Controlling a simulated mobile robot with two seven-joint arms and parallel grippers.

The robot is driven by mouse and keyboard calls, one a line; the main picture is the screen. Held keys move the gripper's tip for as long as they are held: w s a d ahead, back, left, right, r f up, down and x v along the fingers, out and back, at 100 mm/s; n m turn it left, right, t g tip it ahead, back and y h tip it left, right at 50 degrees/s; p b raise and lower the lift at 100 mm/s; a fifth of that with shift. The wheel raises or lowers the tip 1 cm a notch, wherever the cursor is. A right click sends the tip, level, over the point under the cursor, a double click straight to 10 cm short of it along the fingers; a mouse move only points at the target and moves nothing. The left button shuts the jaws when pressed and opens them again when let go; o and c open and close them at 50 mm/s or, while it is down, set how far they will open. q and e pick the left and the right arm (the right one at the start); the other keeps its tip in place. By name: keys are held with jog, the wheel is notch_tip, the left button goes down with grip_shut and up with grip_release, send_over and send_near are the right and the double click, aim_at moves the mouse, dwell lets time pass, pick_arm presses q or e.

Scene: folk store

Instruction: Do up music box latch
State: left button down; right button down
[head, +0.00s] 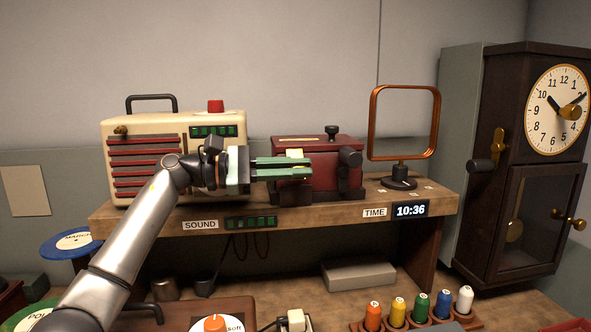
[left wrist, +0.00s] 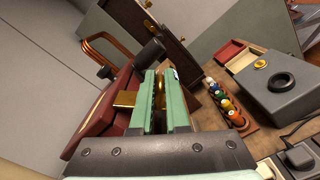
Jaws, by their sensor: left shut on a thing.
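The music box (head: 328,150) is a dark red box with a black knob on top and a dark round crank on its right side. It stands on the wooden shelf, and it also shows in the left wrist view (left wrist: 100,122). My left gripper (head: 310,167) reaches in from the left across the box's front, shut on the latch. The fingers hide part of the latch. My right gripper is not in view.
A cream radio (head: 120,135) stands close on the left, behind my left arm. A copper-framed square loop (head: 404,157) stands right of the box, and a tall clock (head: 535,170) farther right. Coloured thread spools (head: 420,307) stand on the lower bench. Free wall space lies above the shelf.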

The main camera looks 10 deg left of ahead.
pick_arm(q)
jog(key=shift+f, duration=0.3)
jog(key=c, duration=0.9)
grip_release()
jog(key=shift+r, duration=0.2)
jog(key=shift+c, duration=0.2)
jog(key=b+v, duration=0.1)
jog(key=v, duration=1.1)
jog(key=shift+s+a+b, duration=0.15)
jog(key=shift+a+b, duration=0.1)
jog(key=shift+b, duration=0.15)
